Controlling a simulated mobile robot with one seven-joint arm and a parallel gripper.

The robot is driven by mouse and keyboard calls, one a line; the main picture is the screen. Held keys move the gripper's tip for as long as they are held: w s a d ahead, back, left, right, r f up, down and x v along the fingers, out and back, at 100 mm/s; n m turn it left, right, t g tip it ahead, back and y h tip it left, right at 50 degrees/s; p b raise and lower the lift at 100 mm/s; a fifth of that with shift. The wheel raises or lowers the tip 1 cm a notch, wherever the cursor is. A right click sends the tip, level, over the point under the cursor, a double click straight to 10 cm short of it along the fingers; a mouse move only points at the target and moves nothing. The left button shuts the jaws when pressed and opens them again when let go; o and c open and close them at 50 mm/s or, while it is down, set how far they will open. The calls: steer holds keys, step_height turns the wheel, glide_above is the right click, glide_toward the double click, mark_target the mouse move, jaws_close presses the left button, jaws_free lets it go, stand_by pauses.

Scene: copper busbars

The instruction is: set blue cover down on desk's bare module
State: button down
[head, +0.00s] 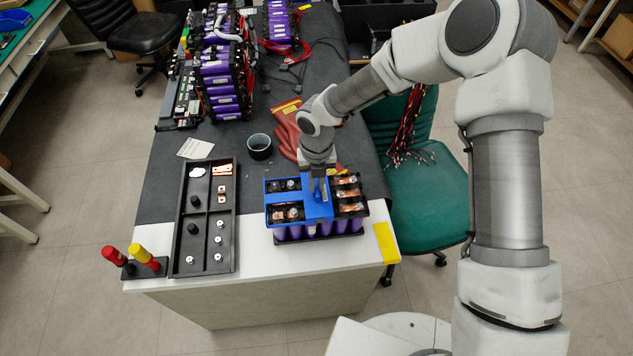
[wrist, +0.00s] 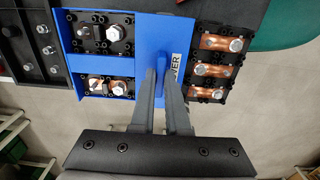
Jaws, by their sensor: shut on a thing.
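The cover (wrist: 100,65) lies over the left part of a battery module (head: 310,232) with purple cells at the desk's front. Terminals with bolts show through its openings. The module's right column, with several copper busbars (wrist: 215,69), is uncovered. I cannot tell whether the cover touches the module.
A black parts tray (head: 207,225) with nuts and copper pieces lies left of the module. Red and yellow-handled tools (head: 142,255) stand at the front left corner. A dark cup (head: 260,147), red gloves (head: 287,125) and stacked battery modules (head: 222,80) are behind. A green chair (head: 425,190) stands right.

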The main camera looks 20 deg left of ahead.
steer(key=shift+f, duration=0.2)
steer(key=c, duration=0.8)
jaws_free()
steer(key=shift+c, duration=0.2)
step_height(320, 180, up, 8)
steer(key=p, duration=0.6)
